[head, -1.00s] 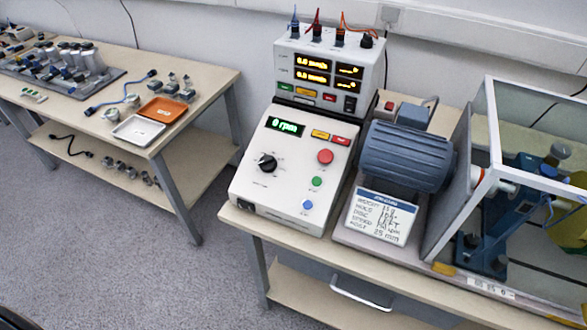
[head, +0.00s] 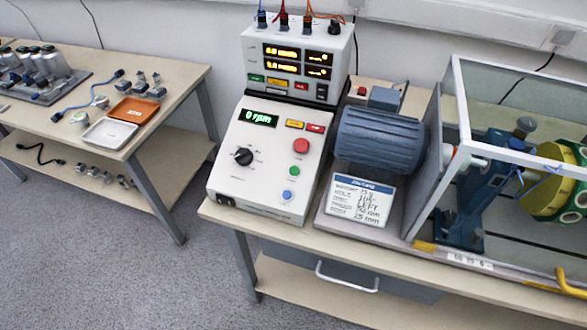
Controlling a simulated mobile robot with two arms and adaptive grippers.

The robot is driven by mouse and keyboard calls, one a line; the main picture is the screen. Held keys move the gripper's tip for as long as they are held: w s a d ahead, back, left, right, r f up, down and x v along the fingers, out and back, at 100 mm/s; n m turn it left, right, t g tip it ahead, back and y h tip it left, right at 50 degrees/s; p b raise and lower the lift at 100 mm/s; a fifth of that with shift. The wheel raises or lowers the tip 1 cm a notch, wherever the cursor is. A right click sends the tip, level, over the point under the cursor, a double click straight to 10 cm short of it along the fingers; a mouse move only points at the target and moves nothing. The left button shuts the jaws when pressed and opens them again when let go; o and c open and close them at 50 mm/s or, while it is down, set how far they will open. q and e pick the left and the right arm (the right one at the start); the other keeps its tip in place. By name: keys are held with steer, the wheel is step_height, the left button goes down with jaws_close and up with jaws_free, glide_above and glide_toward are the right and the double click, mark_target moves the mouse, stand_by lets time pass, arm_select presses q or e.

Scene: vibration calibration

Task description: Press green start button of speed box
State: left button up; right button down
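The speed box (head: 262,180) is a white sloped console on the right-hand table. Its green display (head: 258,117) reads 0 rpm. On its face are a black rotary knob (head: 243,156), a red button (head: 301,146), a green button (head: 294,170) and a blue button (head: 287,196). The green button sits between the red one above and the blue one below. Nothing covers it. Neither of my grippers shows in the head view.
A meter box (head: 296,62) with cables stands behind the speed box. To its right are a blue motor (head: 380,138), a written card (head: 361,201) and a clear guard (head: 455,110) around a rotor. A left table (head: 178,84) holds trays and weights. Floor between the tables is clear.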

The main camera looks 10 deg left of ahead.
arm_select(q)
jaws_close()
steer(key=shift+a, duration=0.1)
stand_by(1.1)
